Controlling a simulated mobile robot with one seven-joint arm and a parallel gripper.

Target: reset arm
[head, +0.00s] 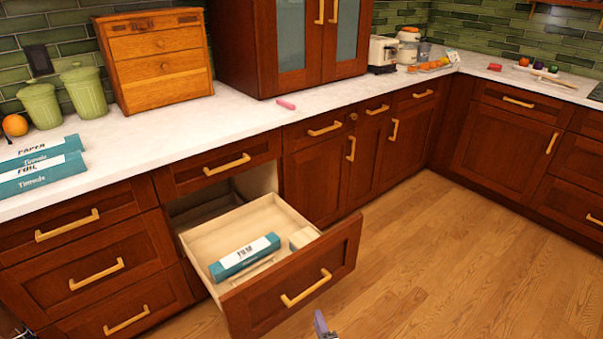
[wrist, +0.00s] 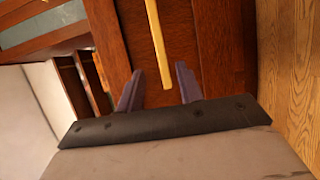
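My gripper (wrist: 159,68) shows in the wrist view with its two purple-grey fingers apart and nothing held between them. A gold handle (wrist: 157,40) on a red-brown wooden front appears beyond the fingers; I cannot tell how far away it is. In the head view only a small part of my gripper (head: 321,325) shows at the bottom edge, in front of and below the pulled-out drawer (head: 345,262). That part looks apart from the drawer's handle (head: 306,288).
The open drawer juts over the wooden floor (head: 450,240) and holds a teal film box (head: 245,257) and a small pale block (head: 303,237). Two teal boxes (head: 40,175) lie on the white counter (head: 150,145) at left. The floor at right is clear.

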